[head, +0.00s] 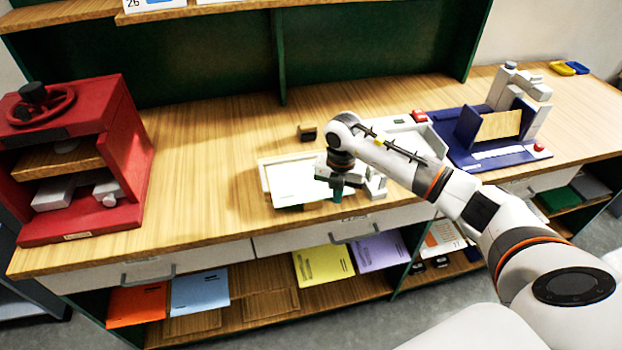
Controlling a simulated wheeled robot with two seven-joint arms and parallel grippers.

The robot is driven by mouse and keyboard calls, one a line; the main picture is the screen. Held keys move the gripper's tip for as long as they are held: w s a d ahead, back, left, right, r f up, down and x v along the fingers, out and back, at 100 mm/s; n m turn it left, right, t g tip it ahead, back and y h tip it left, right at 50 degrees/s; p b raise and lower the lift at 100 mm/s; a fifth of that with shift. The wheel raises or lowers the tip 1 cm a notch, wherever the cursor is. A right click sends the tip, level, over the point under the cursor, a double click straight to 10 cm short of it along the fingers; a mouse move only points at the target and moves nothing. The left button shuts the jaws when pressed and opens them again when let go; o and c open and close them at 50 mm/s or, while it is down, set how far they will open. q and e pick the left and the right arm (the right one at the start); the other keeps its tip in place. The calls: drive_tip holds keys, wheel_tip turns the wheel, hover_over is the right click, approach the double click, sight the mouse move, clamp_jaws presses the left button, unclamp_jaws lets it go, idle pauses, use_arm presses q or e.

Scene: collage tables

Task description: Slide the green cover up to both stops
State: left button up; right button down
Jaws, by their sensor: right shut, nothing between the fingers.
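A shallow white tray (264,172) with raised edges sits at the middle front of the table, with a white sheet (295,184) lying in it. A narrow strip of dark green (291,208) shows at the sheet's front edge; it may be the green cover, mostly hidden under the sheet. My right gripper (338,194) points down at the tray's right side, shut and empty, at the sheet's right edge. I cannot tell whether its fingertips touch the sheet or the green. The gripper and wrist hide that part of the tray. My left gripper is not in view.
A red press (128,135) stands at the left, and a blue machine (470,130) at the right. A small dark-and-wood block (307,132) lies behind the tray. Coloured booklets, including a yellow one (322,264), lie on the shelf below. The table left of the tray is clear.

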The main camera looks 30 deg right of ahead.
drive_tip(key=shift+f, duration=0.1)
idle(0.3)
drive_tip(key=shift+f+b, duration=0.65)
drive_tip(key=shift+f, duration=0.1)
drive_tip(key=shift+w, duration=0.15)
drive_tip(key=shift+w+d+b, duration=0.15)
drive_tip(key=shift+w+b, duration=0.35)
drive_tip(key=shift+w, duration=0.1)
drive_tip(key=shift+w, duration=0.1)
drive_tip(key=shift+r, duration=0.1)
